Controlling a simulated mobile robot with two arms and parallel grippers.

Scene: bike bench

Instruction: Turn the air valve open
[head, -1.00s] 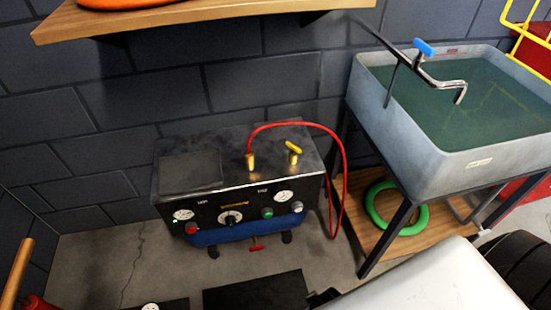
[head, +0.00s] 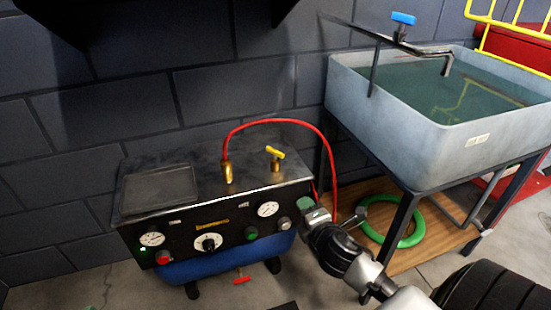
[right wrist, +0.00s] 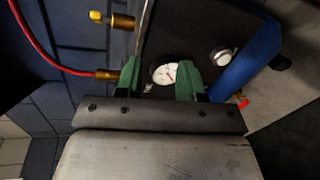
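The air valve is a brass fitting with a yellow handle (head: 276,153) on top of the compressor (head: 255,177), near its right side. The handle lies slanted across the fitting. In the right wrist view the yellow handle (right wrist: 96,16) is at the top left, apart from the fingers. My right gripper (head: 306,204), with green fingertips, is at the compressor's front right corner, below and right of the valve. In the right wrist view my right gripper (right wrist: 158,76) is open, with a gauge seen through the gap. It holds nothing. My left gripper is out of view.
A red hose (head: 328,140) arches from a brass fitting (head: 227,172) left of the valve and drops behind the right side. A grey water tank (head: 350,105) with a blue-handled tap (head: 404,18) stands at right. A green ring (head: 412,232) lies below it.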

